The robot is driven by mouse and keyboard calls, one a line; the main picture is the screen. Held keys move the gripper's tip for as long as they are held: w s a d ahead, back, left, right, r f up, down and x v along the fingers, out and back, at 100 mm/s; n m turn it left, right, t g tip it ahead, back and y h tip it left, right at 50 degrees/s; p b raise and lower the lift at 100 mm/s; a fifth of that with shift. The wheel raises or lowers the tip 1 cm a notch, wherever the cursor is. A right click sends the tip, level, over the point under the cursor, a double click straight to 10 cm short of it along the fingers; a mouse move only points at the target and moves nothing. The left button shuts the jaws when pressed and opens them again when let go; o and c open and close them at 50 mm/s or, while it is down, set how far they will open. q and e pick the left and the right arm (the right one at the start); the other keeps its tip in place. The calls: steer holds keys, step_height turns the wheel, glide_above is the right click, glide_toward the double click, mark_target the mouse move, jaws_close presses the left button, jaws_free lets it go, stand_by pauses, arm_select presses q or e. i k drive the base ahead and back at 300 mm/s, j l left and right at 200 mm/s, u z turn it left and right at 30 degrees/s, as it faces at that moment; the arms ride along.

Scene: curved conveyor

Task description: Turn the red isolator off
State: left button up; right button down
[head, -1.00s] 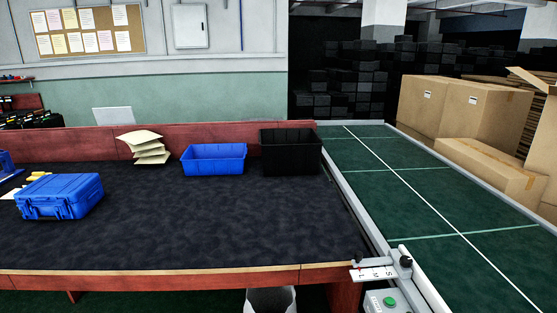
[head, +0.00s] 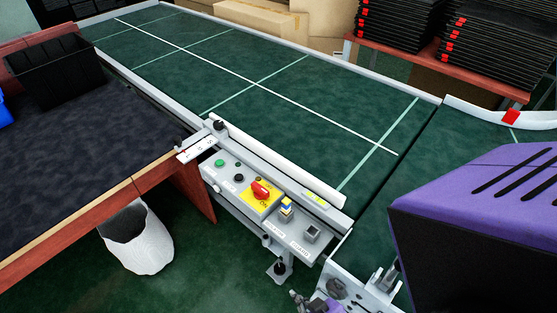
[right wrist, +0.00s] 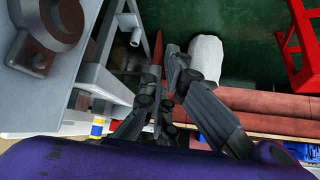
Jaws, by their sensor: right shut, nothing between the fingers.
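The red isolator (head: 261,190) is a rotary handle on a yellow plate, set in the grey control panel (head: 228,178) along the conveyor's near edge. An "ON" label shows on the plate. My right gripper (head: 305,302) is only partly visible at the bottom edge of the head view, below the panel and clear of the isolator. In the right wrist view its dark fingers (right wrist: 166,52) are together with nothing between them. I cannot make out the isolator in the wrist view. My left gripper is not in view.
The panel sticks out beside the table (head: 110,185). A white bin (head: 150,246) stands below. The green conveyor (head: 255,55) is empty. A grey bracket (head: 345,290) lies near my right gripper.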

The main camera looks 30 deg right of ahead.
mark_target(260, 193)
steer(key=z, duration=0.85)
